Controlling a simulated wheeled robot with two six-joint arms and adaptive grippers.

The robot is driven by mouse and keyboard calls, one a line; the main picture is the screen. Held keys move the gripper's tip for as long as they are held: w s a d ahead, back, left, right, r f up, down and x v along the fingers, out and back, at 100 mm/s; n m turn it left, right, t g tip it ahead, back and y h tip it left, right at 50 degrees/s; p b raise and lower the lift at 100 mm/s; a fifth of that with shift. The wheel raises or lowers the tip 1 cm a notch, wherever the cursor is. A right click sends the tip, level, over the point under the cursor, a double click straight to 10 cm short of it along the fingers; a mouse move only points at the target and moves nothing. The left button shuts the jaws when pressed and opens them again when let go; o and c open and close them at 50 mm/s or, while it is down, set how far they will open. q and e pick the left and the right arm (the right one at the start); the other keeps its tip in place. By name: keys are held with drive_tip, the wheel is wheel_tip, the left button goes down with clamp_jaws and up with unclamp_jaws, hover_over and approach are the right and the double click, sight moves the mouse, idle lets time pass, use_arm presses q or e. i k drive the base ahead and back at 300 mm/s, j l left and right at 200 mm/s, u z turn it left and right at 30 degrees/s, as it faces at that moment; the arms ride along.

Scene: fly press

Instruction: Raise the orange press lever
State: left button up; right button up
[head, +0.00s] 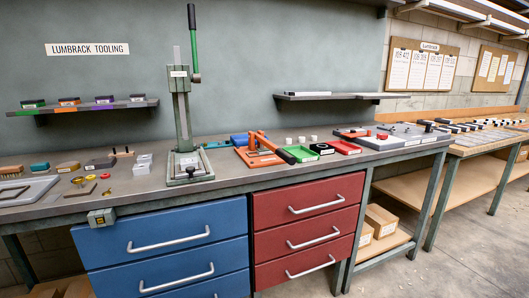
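The orange press (258,158) sits on the grey workbench, right of the tall press. Its orange lever (271,146) slopes down from the top of the press toward the front right. A dark grip (287,157) is at the lever's low end, close to the bench top beside a green tray. Neither of my grippers shows in the head view, and nothing is seen touching the lever.
The green tray (301,153) and a red tray (343,147) lie right of the orange press. Blue drawers (165,245) and red drawers (308,205) are below the bench.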

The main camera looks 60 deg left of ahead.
sight(290, 160)
drive_tip(key=u, duration=1.9)
